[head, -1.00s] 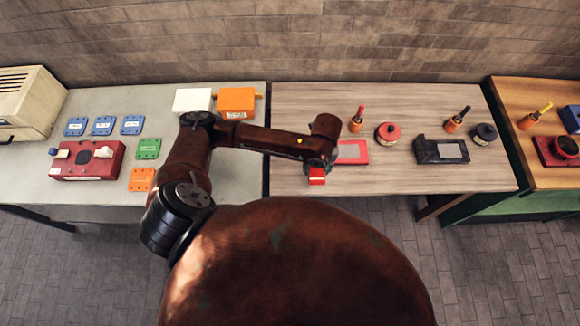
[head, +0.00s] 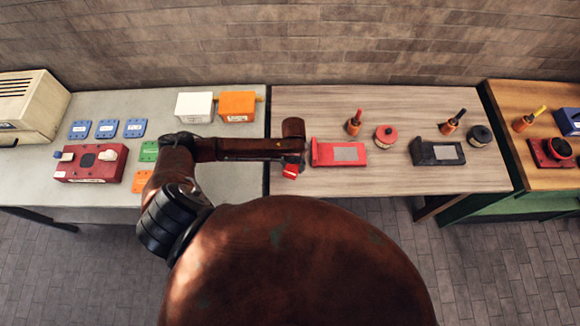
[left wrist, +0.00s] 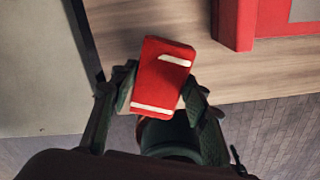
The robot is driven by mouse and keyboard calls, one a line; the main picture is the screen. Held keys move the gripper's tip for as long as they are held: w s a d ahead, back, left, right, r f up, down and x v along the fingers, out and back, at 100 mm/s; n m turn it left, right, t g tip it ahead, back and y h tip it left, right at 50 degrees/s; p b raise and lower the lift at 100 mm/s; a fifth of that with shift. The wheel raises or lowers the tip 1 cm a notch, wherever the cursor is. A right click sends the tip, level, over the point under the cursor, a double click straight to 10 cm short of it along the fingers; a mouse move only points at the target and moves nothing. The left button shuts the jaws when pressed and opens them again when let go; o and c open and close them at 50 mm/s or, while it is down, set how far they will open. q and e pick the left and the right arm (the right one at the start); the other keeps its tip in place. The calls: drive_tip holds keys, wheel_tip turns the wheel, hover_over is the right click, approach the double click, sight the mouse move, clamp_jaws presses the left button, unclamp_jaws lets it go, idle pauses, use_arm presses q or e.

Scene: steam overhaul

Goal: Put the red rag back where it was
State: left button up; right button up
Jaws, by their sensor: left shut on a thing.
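The red rag (head: 291,171) is a small folded red block with white stripes. My left gripper (head: 292,165) points down and is shut on it near the left end of the wooden table. In the left wrist view the rag (left wrist: 163,75) sits between the two dark fingers of the gripper (left wrist: 160,95), above the table's front left part. Whether the rag touches the table cannot be told. A red tray-like holder with a grey plate (head: 340,152) lies just to the right of the rag; its corner shows in the wrist view (left wrist: 236,22). My right gripper is not in view.
On the wooden table (head: 380,180) stand a red-handled tool (head: 354,122), a red-topped tin (head: 386,137), a black holder (head: 437,151), a black-handled tool (head: 453,122) and a black-topped tin (head: 480,135). The grey table (head: 230,190) holds a red box (head: 91,162), coloured plates and white and orange boxes (head: 237,106).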

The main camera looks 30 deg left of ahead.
sight(290, 168)
use_arm(q)
drive_tip(key=shift+w+a+f, duration=0.2)
drive_tip(key=shift+a+f, duration=0.35)
drive_tip(key=shift+f, duration=0.2)
drive_tip(key=shift+w+a+f, duration=0.1)
drive_tip(key=shift+a+f, duration=0.05)
drive_tip(key=shift+f, duration=0.8)
drive_tip(key=shift+a+f, duration=0.15)
drive_tip(key=shift+f, duration=0.75)
drive_tip(key=shift+f, duration=0.1)
drive_tip(key=o, duration=1)
wheel_tip(290, 168, up, 12)
drive_tip(key=shift+r, duration=0.1)
